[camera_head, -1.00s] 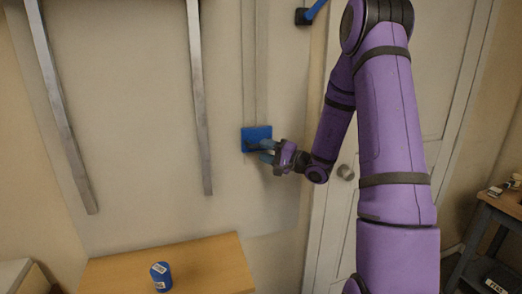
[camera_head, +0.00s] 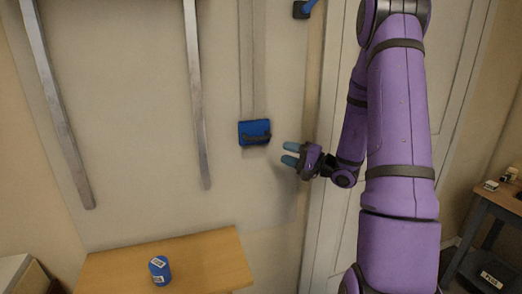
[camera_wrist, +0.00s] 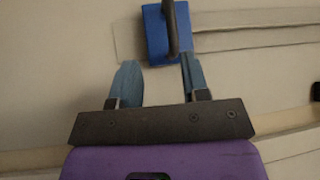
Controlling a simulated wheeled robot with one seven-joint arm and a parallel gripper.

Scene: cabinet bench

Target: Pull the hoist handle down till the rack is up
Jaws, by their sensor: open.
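The hoist handle is a blue block (camera_head: 248,129) with a dark grip bar, at the lower end of a grey vertical track (camera_head: 252,60) on the wall. My gripper (camera_head: 290,154) is open and empty, to the right of the handle and slightly below it, with a gap between. In the wrist view the blue block (camera_wrist: 157,42) with its dark bar lies beyond the blue fingertips of my gripper (camera_wrist: 160,78), and nothing is between the fingers. Two metal rails (camera_head: 197,100) run down the wall to the left. I cannot make out the rack in these frames.
A wooden surface (camera_head: 205,262) with a blue can (camera_head: 160,270) on it stands below the rails. A door (camera_head: 340,220) is behind my arm. A dark table (camera_head: 500,205) with small items is at the far right. The wall around the handle is clear.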

